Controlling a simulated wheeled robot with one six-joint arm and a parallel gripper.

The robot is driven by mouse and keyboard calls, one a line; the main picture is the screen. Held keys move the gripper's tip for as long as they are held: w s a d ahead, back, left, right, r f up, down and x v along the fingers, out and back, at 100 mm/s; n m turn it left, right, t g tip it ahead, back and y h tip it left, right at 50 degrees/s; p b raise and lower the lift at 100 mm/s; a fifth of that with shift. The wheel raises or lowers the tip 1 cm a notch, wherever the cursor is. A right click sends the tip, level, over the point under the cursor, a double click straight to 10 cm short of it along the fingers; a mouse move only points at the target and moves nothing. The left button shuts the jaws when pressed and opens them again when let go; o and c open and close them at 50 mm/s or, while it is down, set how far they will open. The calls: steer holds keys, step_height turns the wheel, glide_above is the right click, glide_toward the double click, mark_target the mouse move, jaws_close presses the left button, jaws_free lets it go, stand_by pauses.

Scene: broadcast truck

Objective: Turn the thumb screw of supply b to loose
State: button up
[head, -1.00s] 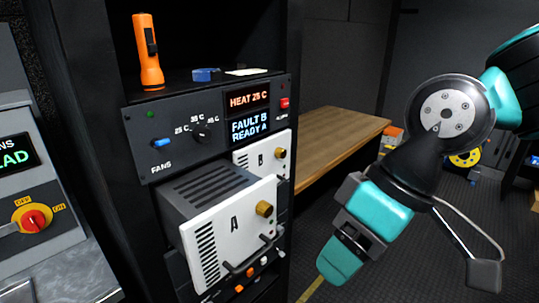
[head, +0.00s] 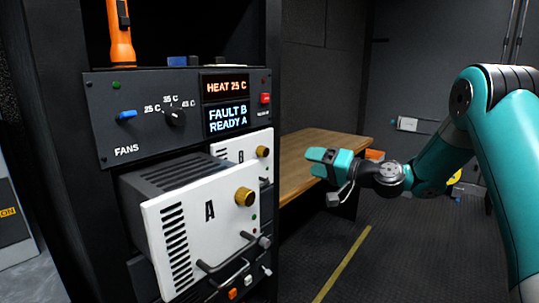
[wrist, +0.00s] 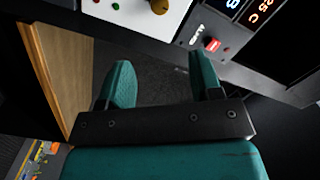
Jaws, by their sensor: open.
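Supply B (head: 229,151) sits in the rack behind and to the right of supply A, which partly hides it. Its brass thumb screw (head: 262,152) shows at the right of its white front. In the wrist view, a brass screw (wrist: 160,6) on a white front (wrist: 138,16) is at the top edge, cut off by the frame. My gripper (head: 318,163) is to the right of supply B, apart from it, pointing left toward the rack. In the wrist view, its teal fingers (wrist: 162,75) are apart with nothing between them.
The control panel (head: 150,140) above reads FAULT B, READY A. A wooden bench (head: 300,185) stands behind my gripper. Floor at right is open.

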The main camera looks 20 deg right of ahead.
mark_target(267, 152)
steer(key=p+x, duration=0.4)
steer(key=x, duration=1)
steer(key=shift+w+a, duration=0.2)
steer(key=shift+w, duration=0.05)
steer(key=c, duration=0.9)
